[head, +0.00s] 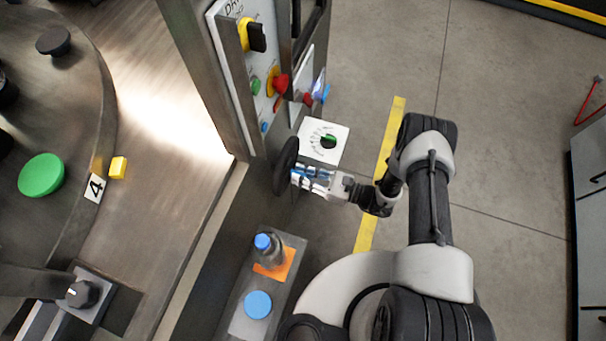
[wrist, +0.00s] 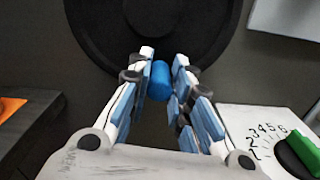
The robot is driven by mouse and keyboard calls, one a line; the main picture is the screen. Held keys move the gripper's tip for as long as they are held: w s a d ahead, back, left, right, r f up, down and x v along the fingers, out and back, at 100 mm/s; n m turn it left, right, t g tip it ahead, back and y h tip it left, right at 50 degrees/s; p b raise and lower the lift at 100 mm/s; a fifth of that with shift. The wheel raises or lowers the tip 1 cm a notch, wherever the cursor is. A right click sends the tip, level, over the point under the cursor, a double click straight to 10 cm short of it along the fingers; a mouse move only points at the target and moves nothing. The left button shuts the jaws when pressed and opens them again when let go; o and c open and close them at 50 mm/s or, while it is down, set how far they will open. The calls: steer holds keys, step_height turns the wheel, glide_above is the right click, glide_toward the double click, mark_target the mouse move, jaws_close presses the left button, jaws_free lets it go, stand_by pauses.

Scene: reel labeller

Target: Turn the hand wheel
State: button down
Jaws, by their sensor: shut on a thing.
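The hand wheel (head: 285,166) is a black disc on the side of the machine, seen nearly edge-on in the head view. In the wrist view the wheel (wrist: 185,28) fills the top middle, with a blue handle (wrist: 160,80) standing out from its lower part. My gripper (head: 299,175) reaches the wheel from the right. In the wrist view its fingertips (wrist: 162,72) are on both sides of the blue handle, shut on it. The wheel's mounting is hidden behind it.
A white dial plate with a green knob (head: 328,142) is close beside my gripper. A panel with coloured buttons (head: 258,85) rises above. A grey ledge (head: 243,322) below carries a bottle (head: 268,250) and a blue disc (head: 258,305). Open floor (head: 510,180) lies right.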

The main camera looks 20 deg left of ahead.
steer(key=shift+s+f+m+b, duration=0.2)
steer(key=shift+s+m+b, duration=0.2)
steer(key=shift+s+m, duration=0.4)
steer(key=c, duration=1.9)
jaws_free()
steer(key=o, duration=0.4)
steer(key=shift+w+r, duration=0.1)
steer(key=shift+w, duration=0.05)
steer(key=shift+o, duration=0.2)
steer(key=shift+w, duration=0.15)
steer(key=shift+d, duration=0.15)
steer(key=s+d, duration=0.1)
steer(key=d, duration=1)
steer(key=shift+s+d, duration=0.15)
steer(key=shift+d, duration=0.15)
